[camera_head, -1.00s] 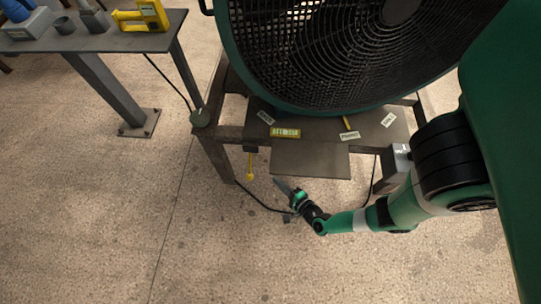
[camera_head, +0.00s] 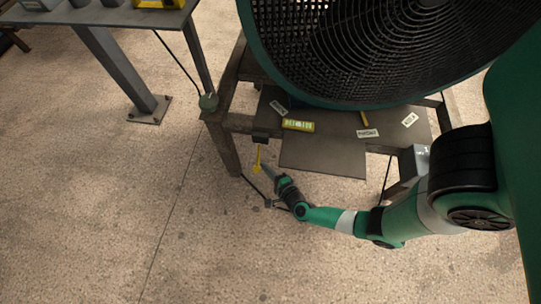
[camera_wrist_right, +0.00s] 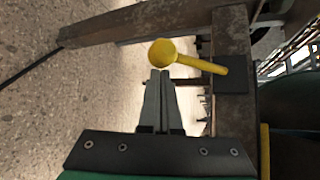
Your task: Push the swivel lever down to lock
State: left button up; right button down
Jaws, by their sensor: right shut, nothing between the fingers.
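The swivel lever (camera_head: 258,158) is a yellow bar with a round end, hanging below the front edge of the fan's table in the head view. In the right wrist view the yellow lever (camera_wrist_right: 188,57) runs from a dark mount (camera_wrist_right: 228,75) to its round end near my fingertips. My right gripper (camera_head: 265,168) is shut and empty, its tips close beside the round end. In the wrist view the right gripper (camera_wrist_right: 160,76) has its tips just below the lever; I cannot tell whether they touch. My left gripper is not in view.
A large green-rimmed fan (camera_head: 370,50) stands on the dark metal table (camera_head: 322,158), which carries labels. A second table (camera_head: 100,15) with a yellow item stands at the upper left. A black cable runs near the floor under the arm.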

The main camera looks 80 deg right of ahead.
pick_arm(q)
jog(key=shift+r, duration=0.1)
pick_arm(e)
jog(key=shift+a+r, duration=0.1)
pick_arm(q)
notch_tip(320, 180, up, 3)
jog(key=p, duration=0.3)
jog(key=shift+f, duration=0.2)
pick_arm(e)
jog(key=shift+w+a+r+m+g+y, duration=0.15)
jog(key=shift+a+r+m+g+y, duration=0.15)
jog(key=shift+a+m+y, duration=0.15)
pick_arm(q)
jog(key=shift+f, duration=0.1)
pick_arm(e)
jog(key=shift+f, duration=0.1)
